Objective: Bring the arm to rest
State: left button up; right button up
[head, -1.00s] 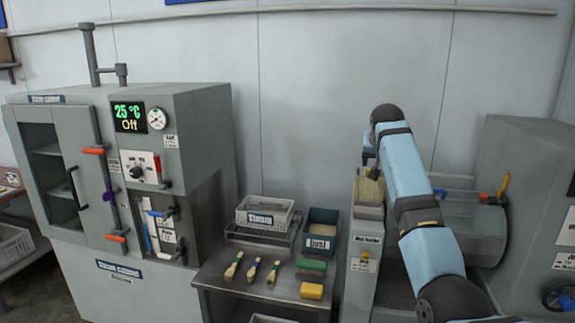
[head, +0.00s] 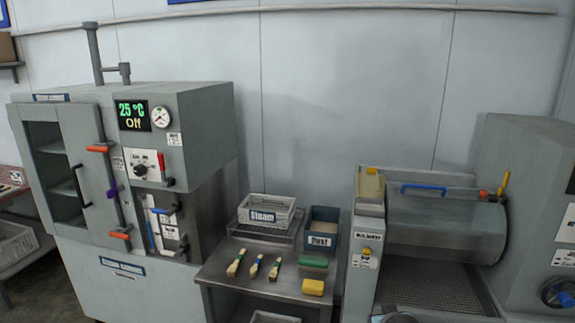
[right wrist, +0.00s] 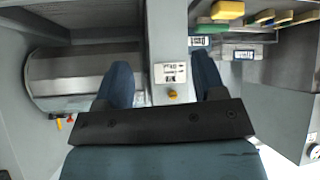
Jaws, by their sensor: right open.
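My right gripper (right wrist: 164,78) shows in the right wrist view with its two blue fingers spread wide apart and nothing between them. Behind the gap is the grey face of the narrow machine (right wrist: 172,25), with a white label and a yellow button. In the head view only a small piece of my right arm shows at the bottom edge, right of centre. The right gripper itself is outside the head view. My left gripper is in neither view.
A steam cabinet (head: 200,110) stands at left. A metal table (head: 225,268) holds several brushes, a Steam bin (head: 265,215) and a Dust bin (head: 321,240). The narrow machine (head: 362,285) and a drum (head: 440,230) with a blue handle stand at right, clear of my arm.

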jog(key=s+a+f+n+y, duration=0.15)
jog(key=s+f, duration=0.35)
jog(key=s, duration=0.5)
jog(key=s+a+f, duration=0.2)
jog(key=s+f, duration=0.2)
jog(key=s, duration=0.6)
jog(key=s+a+n+t+y, duration=0.1)
jog(key=s+a+y, duration=0.1)
jog(key=s, duration=1.4)
jog(key=shift+s+a+r, duration=0.2)
jog(key=shift+a, duration=0.25)
